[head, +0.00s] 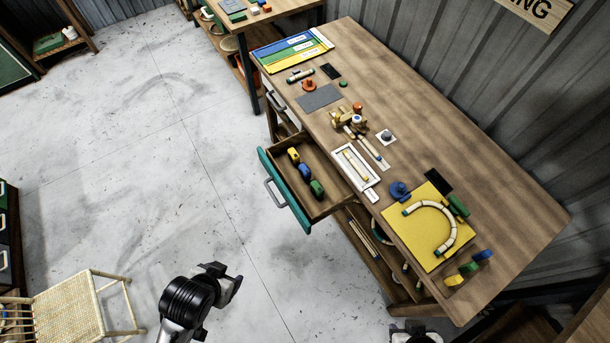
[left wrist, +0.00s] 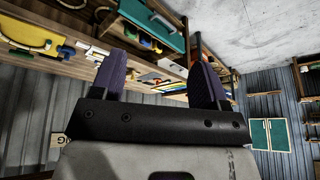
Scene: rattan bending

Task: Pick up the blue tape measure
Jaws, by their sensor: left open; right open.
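A blue tape measure (head: 304,170) lies in the open drawer (head: 325,174) of the workbench, between a yellow one (head: 293,155) and a green one (head: 317,188). Another small blue piece (head: 484,256) lies on the bench's near right corner, in a row with a green and a yellow piece. My left gripper (head: 228,284) is open and empty over the floor, in front of the drawer and apart from it. Its two fingers show in the left wrist view (left wrist: 158,78) with nothing between them. My right gripper (head: 415,330) is at the bottom edge, partly cut off.
The drawer has a teal front (head: 284,191) with a grey handle. A yellow mat (head: 409,226) with a curved rattan piece (head: 452,236) lies on the bench. A woven chair (head: 72,311) stands at lower left. The floor between is clear.

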